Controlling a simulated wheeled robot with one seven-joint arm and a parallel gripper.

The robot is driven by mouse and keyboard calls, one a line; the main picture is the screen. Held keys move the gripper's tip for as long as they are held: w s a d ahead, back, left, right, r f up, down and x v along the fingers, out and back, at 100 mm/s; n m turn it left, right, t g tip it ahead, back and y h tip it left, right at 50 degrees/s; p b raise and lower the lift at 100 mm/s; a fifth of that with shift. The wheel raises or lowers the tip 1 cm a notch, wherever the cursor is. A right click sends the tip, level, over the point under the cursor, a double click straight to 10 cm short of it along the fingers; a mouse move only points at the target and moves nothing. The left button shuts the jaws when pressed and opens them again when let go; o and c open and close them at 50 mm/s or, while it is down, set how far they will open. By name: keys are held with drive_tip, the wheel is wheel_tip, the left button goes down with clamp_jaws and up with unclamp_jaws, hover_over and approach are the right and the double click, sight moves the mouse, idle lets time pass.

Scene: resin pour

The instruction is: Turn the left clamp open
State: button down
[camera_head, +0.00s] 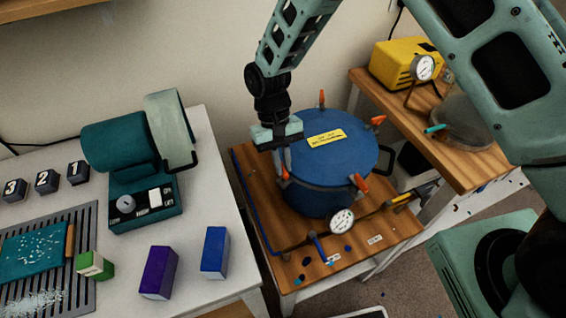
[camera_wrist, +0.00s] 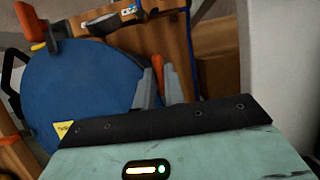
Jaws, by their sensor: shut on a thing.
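The blue pressure pot (camera_head: 325,165) stands on a wooden board, its round lid carrying a yellow label and several orange clamps at the rim. The left clamp (camera_head: 285,174) is an orange handle at the lid's left edge, mostly under my gripper (camera_head: 282,160). In the wrist view, my gripper's grey fingers (camera_wrist: 157,84) are shut on the left clamp (camera_wrist: 168,72), whose orange handle stands up beside the blue lid (camera_wrist: 85,85). The fingers' exact contact is partly hidden.
Other orange clamps stand at the back (camera_head: 322,98), right (camera_head: 378,121) and front (camera_head: 360,183). A pressure gauge (camera_head: 342,221) sits in front of the pot. A white table with a teal machine (camera_head: 125,150) is at left; a yellow pump (camera_head: 395,65) is at back right.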

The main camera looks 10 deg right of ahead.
drive_tip(key=shift+a+n+t+h+b, duration=0.1)
drive_tip(key=shift+n+t+h+b, duration=0.45)
drive_tip(key=shift+n, duration=1.65)
drive_tip(key=shift+h, duration=0.25)
drive_tip(key=c, duration=1.5)
unclamp_jaws()
drive_tip(key=b+v, duration=0.1)
drive_tip(key=v, duration=0.7)
drive_tip(key=b+v, duration=0.2)
drive_tip(key=v, duration=0.7)
drive_tip(key=shift+w+r, duration=0.15)
drive_tip(key=shift+w, duration=0.15)
